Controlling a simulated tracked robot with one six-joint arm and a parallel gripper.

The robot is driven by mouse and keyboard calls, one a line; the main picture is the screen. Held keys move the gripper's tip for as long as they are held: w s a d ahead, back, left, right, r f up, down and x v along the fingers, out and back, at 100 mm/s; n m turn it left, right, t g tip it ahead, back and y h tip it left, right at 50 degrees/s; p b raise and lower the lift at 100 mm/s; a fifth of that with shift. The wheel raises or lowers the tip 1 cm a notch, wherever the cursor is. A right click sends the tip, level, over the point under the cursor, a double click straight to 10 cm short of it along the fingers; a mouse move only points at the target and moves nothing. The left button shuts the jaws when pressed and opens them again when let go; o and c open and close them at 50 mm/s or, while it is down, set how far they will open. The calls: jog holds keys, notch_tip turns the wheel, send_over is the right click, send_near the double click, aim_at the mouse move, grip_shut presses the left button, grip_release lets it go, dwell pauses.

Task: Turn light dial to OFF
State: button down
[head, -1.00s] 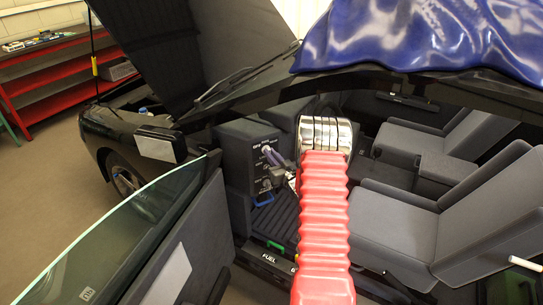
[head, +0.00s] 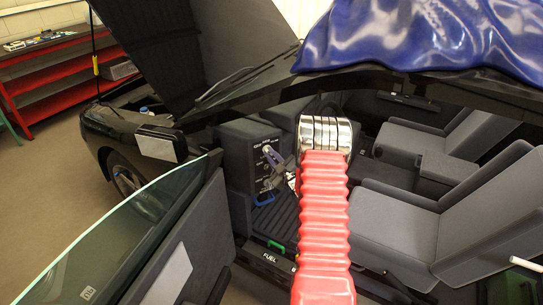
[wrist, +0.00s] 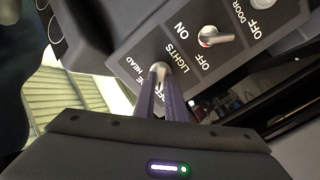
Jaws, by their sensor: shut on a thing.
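A dark control panel (head: 252,150) with dials stands in the car's front footwell in the head view; it fills the top of the wrist view (wrist: 135,45). My gripper (head: 270,153) is at the panel, its purple fingers pointing into it. In the wrist view my gripper (wrist: 160,72) is shut on a pale dial knob (wrist: 159,67), which the fingertips mostly cover. The words HEAD and LIGHTS are beside the fingertips, and an OFF mark is partly hidden. Its pointer direction cannot be seen.
Another dial (wrist: 263,3) shows at the top edge near DOOR. The open car door (head: 150,235) stands left and grey seats (head: 400,225) stand right. A blue cover (head: 430,35) drapes over the roof. A blue handle (head: 265,199) is below the panel.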

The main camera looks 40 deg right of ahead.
jog(key=shift+a+f+n, duration=0.1)
jog(key=shift+f+n, duration=0.05)
jog(key=shift+n, duration=0.15)
jog(key=c, duration=1.8)
grip_release()
jog(key=v, duration=1.3)
jog(key=shift+s, duration=0.35)
